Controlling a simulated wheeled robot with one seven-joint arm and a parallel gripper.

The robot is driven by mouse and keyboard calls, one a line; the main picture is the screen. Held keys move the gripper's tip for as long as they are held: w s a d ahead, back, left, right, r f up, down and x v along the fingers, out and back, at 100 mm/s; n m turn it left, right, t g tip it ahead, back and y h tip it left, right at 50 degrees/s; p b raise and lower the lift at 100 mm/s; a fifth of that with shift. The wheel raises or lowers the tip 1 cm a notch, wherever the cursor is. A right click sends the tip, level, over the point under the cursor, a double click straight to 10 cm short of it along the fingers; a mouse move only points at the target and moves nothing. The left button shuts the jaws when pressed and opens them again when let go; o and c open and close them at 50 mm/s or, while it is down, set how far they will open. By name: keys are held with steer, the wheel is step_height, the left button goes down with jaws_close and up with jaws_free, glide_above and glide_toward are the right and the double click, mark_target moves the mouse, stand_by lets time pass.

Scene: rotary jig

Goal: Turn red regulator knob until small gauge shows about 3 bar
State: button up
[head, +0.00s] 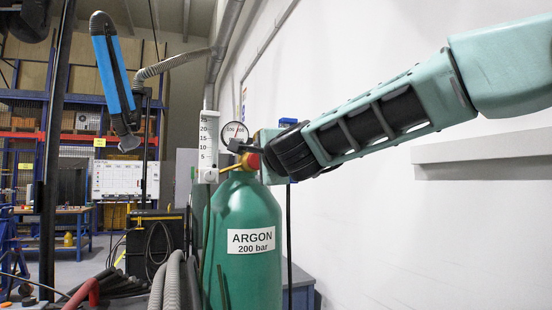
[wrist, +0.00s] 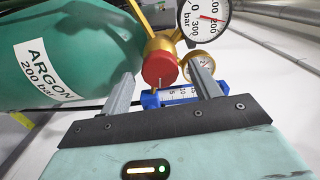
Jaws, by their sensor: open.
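The red regulator knob (wrist: 160,66) is in the upper middle of the wrist view, on a brass body. My gripper (wrist: 160,72) is open, with one finger on each side of the knob in the picture; I cannot tell whether either touches it. The small gauge (wrist: 204,66) is partly hidden behind the right finger, and its reading cannot be made out. The large gauge (wrist: 206,17), marked bar, has a red needle near 200. In the head view the red knob (head: 251,161) shows beside my dark wrist, above the green argon cylinder (head: 242,277).
A blue extraction arm (head: 112,70) hangs at left. A white wall closes the right side.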

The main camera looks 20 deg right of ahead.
steer(key=s+p, duration=1.5)
steer(key=s, duration=0.1)
stand_by(0.3)
stand_by(0.5)
steer(key=s+a+f+n+g+y+b, duration=0.1)
steer(key=s+a+f+n+g+y, duration=0.3)
steer(key=a+f+n, duration=0.4)
steer(key=s+a+f+n+g+y+b, duration=0.15)
steer(key=s+a+f+n+g, duration=0.35)
steer(key=f, duration=0.6)
steer(key=s+d+f+n+g+h+b, duration=0.1)
steer(key=s+d+f+n+g+h, duration=0.1)
steer(key=s+d+f+n+g, duration=0.1)
steer(key=s+d+f+n+g+h+b, duration=0.1)
steer(key=s+d+f+n+g+h, duration=0.2)
steer(key=s+f+n+g, duration=0.3)
steer(key=s+f+n, duration=0.2)
steer(key=s+n, duration=0.1)
steer(key=s, duration=0.2)
steer(key=shift+d, duration=0.3)
